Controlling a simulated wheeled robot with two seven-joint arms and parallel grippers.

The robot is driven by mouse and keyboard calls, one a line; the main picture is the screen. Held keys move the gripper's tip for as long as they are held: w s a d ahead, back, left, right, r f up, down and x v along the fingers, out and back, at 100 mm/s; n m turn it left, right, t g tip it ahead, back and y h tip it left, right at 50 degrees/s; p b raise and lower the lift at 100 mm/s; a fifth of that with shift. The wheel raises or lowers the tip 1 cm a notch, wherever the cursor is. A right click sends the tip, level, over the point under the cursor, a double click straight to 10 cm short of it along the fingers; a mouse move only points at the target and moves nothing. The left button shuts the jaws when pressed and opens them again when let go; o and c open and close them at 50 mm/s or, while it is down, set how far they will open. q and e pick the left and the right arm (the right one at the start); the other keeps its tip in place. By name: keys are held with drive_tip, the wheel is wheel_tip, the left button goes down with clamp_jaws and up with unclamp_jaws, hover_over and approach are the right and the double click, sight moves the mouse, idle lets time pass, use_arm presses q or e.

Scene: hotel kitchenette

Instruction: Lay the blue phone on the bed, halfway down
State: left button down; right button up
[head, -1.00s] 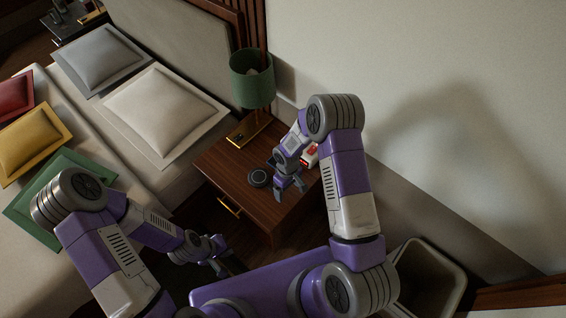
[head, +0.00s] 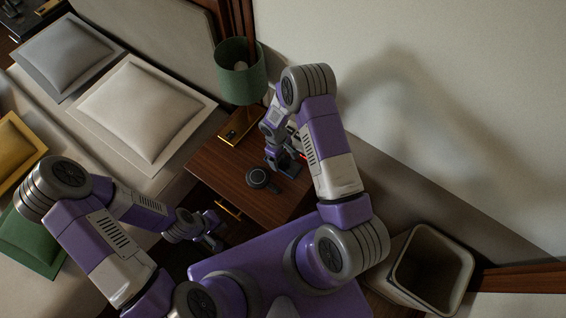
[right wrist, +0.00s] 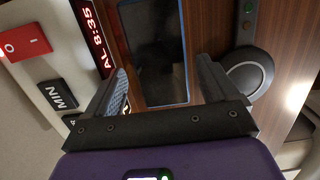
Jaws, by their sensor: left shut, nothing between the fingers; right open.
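The blue phone (right wrist: 153,45), with a dark screen and blue edge, lies on the wooden nightstand in the right wrist view. In the head view it is mostly hidden by my right gripper (head: 283,165). My right gripper (right wrist: 162,70) is open, with one finger on each side of the phone's near end; I cannot tell if they touch it. My left gripper (head: 214,232) is shut and empty, low beside the nightstand's front. The bed (head: 82,150) is at the left in the head view, with pillows at its head end.
The nightstand (head: 225,170) also holds a green lamp (head: 240,75), a black round device (head: 257,178) and a white alarm clock (right wrist: 45,70) with a red display, close beside the phone. A bin (head: 432,270) stands at the right, by the wall.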

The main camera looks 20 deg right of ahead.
sight(283, 163)
wheel_tip(283, 163, down, 2)
drive_tip(key=shift+s+d+f, duration=0.15)
drive_tip(key=shift+f, duration=0.05)
drive_tip(key=shift+r, duration=0.1)
drive_tip(key=c, duration=1.1)
